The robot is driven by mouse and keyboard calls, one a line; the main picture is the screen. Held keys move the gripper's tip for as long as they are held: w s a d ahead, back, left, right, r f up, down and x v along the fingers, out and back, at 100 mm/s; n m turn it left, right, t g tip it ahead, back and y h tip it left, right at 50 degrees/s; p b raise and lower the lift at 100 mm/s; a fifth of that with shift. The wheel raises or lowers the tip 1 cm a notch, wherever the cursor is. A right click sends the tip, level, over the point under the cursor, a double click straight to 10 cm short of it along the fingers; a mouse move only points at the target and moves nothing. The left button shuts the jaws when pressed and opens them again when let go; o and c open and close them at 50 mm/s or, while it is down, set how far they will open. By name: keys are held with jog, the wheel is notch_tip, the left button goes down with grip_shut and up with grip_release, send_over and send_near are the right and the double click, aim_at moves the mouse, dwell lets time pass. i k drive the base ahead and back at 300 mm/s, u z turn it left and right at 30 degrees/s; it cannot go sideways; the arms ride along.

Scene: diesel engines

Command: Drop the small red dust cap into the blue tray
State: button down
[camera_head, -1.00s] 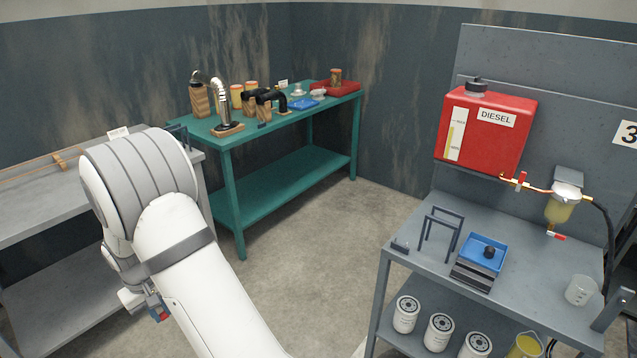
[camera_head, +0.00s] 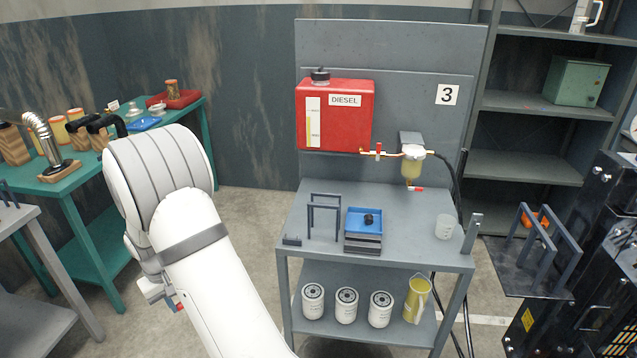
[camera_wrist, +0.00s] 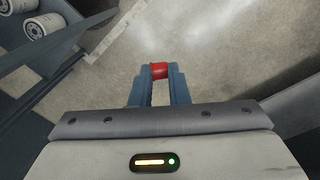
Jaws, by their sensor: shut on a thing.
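The small red dust cap (camera_wrist: 158,70) is pinched between the fingertips of my gripper (camera_wrist: 158,76) in the wrist view, above bare floor. In the head view my gripper (camera_head: 172,302) hangs low at the left, with a bit of red showing at its tip. A blue tray (camera_head: 354,229) sits on a dark stand on the grey cart, well to the right of my gripper. A small black piece (camera_head: 368,218) lies in it. Another flat blue tray-like thing (camera_head: 143,124) lies on the green table at the left.
The grey cart (camera_head: 412,240) carries a dark frame (camera_head: 324,209) and a clear beaker (camera_head: 445,227); white filters (camera_head: 346,302) stand on its lower shelf. The red diesel tank (camera_head: 345,120) hangs behind. Floor is open between the green table and the cart.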

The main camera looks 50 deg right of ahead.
aim_at(364, 233)
jog(key=u, duration=0.45)
jog(key=i, duration=0.15)
jog(key=z, duration=2.35)
